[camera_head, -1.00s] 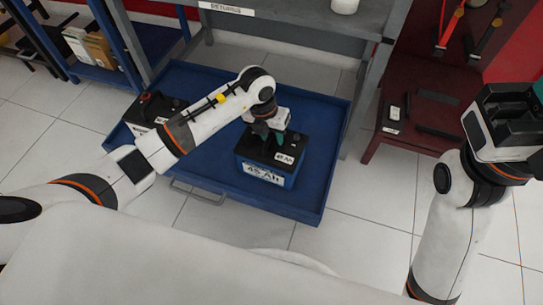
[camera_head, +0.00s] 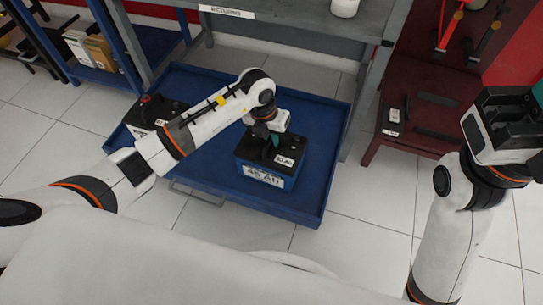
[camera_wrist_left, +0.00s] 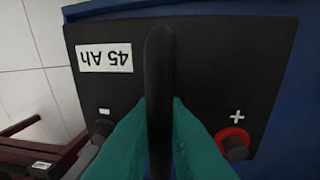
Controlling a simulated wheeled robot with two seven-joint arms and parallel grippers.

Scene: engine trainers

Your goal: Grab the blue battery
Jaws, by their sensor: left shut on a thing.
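The blue battery (camera_head: 264,178) has a black top and white "45 Ah" labels and stands on the blue cart (camera_head: 312,205). My left gripper (camera_head: 266,142) reaches down onto its top from above. In the left wrist view the green fingertips (camera_wrist_left: 160,135) are shut on the battery's black handle (camera_wrist_left: 160,70), one on each side. That view also shows the black battery top (camera_wrist_left: 215,60) with a minus post and a red-ringed plus post (camera_wrist_left: 234,142).
A second dark battery (camera_head: 150,112) with a red terminal stands at the cart's left side, partly behind my left arm. A grey bench (camera_head: 300,25) marked "RETURNS" rises behind the cart. A dark red stand (camera_head: 420,110) is at right. Tiled floor is clear in front.

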